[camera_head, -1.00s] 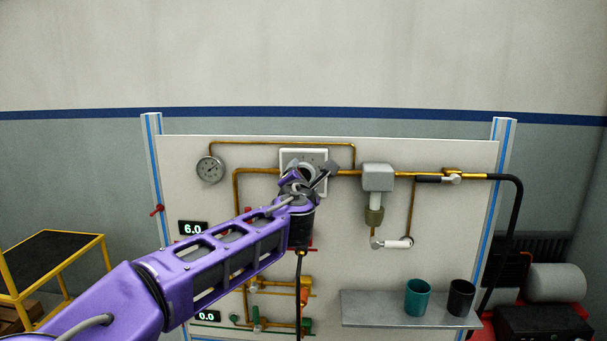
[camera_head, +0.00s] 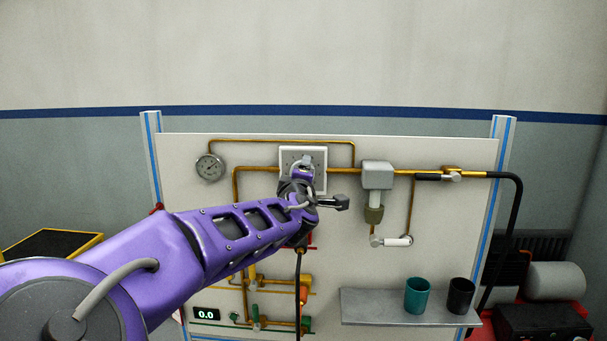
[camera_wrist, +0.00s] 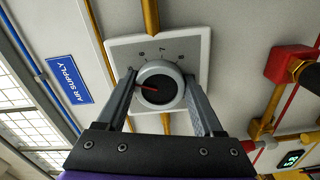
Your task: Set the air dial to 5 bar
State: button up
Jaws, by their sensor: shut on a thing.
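The air dial is a round grey knob (camera_wrist: 160,84) with a dark face on a square white plate (camera_wrist: 203,49); the plate (camera_head: 322,153) also shows in the head view. My gripper (camera_wrist: 162,80) is shut on the knob, one finger on each side. In the wrist view the knob's red pointer points left, slightly up, toward the left finger. The marks 6, 7 and 8 show above the knob; the marks by the fingers are hidden. In the head view my gripper (camera_head: 307,161) is in front of the plate and hides much of the knob.
A round gauge (camera_head: 209,167) is left of the dial; its reading is too small. A grey filter unit (camera_head: 377,177) is right of the dial. Two cups (camera_head: 417,296) stand on a shelf (camera_head: 372,314). Brass pipes cross the board.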

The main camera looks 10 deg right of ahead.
jog(key=shift+m, duration=0.8)
jog(key=o, duration=1.4)
